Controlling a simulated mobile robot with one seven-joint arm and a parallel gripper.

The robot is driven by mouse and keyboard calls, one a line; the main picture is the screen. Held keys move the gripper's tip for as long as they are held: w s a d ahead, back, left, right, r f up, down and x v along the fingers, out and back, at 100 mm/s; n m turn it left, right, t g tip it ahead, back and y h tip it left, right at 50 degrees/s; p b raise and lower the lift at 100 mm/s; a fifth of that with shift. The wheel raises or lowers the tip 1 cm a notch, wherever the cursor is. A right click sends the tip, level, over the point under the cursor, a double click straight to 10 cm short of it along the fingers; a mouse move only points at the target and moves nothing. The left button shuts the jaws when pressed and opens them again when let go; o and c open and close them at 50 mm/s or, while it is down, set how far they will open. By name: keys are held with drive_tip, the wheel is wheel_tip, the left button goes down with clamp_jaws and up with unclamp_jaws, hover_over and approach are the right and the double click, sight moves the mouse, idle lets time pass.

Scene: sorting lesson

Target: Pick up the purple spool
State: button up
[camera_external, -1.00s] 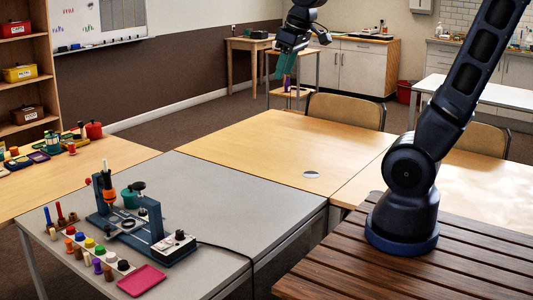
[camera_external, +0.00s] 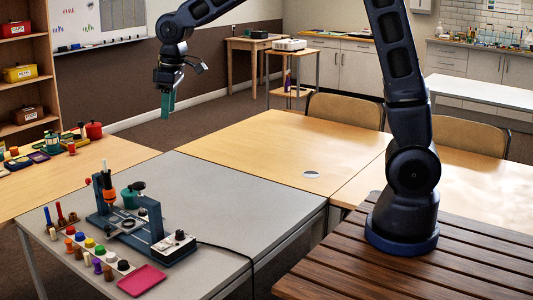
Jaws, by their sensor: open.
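A small purple piece (camera_external: 97,266), which looks like the purple spool, stands in the front row of small coloured pieces on the grey table (camera_external: 250,200). It is between a pale piece and a brown piece (camera_external: 108,274). My gripper (camera_external: 168,106) has teal fingers pointing down. It is open and empty, high above the far side of the tables and well away from the purple spool. The fingers overlap in this view, so the gap between them is hard to see.
A blue machine stand (camera_external: 150,235) with upright posts stands just behind the pieces, beside a white control box (camera_external: 174,246) with a cable. A pink tray (camera_external: 141,281) lies at the front. The right part of the grey table and the wooden table (camera_external: 270,145) are mostly clear.

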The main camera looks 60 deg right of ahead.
drive_tip(key=w+a+f+n+g, duration=0.1)
drive_tip(key=w+a+f, duration=0.2)
drive_tip(key=a+f, duration=0.4)
drive_tip(key=w+a+f+n, duration=0.1)
drive_tip(key=w+a+f, duration=0.3)
drive_tip(key=a+f, duration=0.25)
drive_tip(key=n, duration=0.2)
hover_over(97, 260)
wheel_tip(97, 260, down, 14)
drive_tip(key=shift+w+f+g, duration=0.1)
drive_tip(key=shift+f+g, duration=0.3)
drive_tip(key=shift+f, duration=0.25)
wheel_tip(97, 260, down, 10)
drive_tip(key=shift+f, duration=0.1)
drive_tip(key=c, duration=0.9)
